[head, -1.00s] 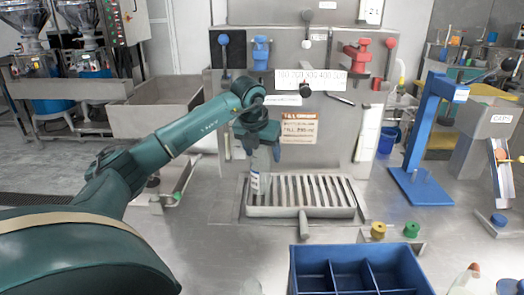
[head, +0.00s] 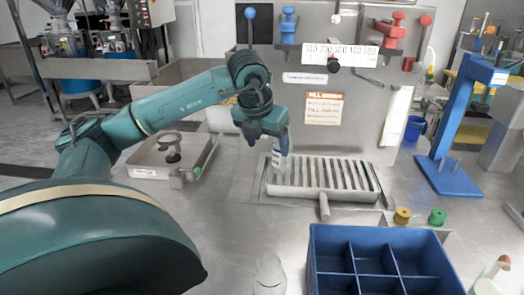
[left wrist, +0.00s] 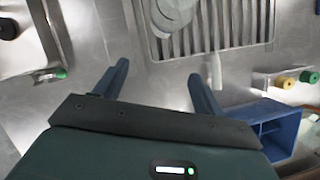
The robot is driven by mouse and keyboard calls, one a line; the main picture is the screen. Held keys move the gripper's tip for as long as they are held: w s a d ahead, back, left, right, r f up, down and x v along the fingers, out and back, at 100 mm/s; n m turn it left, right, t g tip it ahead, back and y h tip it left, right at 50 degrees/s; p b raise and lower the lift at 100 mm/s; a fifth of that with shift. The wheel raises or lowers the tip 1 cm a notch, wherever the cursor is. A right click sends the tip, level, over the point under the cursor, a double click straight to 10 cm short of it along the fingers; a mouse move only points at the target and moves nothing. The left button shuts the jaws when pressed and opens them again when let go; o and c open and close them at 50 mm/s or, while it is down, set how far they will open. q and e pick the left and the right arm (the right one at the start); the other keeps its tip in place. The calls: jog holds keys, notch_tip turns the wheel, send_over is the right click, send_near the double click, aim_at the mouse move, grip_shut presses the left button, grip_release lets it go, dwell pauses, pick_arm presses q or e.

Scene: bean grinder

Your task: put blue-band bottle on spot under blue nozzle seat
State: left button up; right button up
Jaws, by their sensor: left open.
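The blue-band bottle (head: 276,161) stands at the left end of the drip grate (head: 345,192), roughly below the blue nozzle seat (head: 288,24), partly hidden by my gripper. Whether it is exactly on its spot I cannot tell. In the left wrist view a pale, round, clear shape, likely this bottle (left wrist: 172,14), is on the grate beyond my fingertips. My left gripper (left wrist: 160,82) is open with nothing between its fingers. In the head view the left gripper (head: 279,135) is just above and beside the bottle. The right gripper is not in view.
A red nozzle seat (head: 392,28) is at the right of the panel. A blue divided crate (head: 430,240) and another clear bottle (head: 269,275) are in front. Yellow (head: 402,216) and green (head: 437,217) caps sit right of the grate. A blue stand (head: 450,175) is farther right.

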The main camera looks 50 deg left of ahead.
pick_arm(q)
jog(key=shift+s+d, duration=0.2)
jog(key=shift+s, duration=0.35)
jog(key=shift+s+d, duration=0.2)
jog(key=shift+s, duration=0.35)
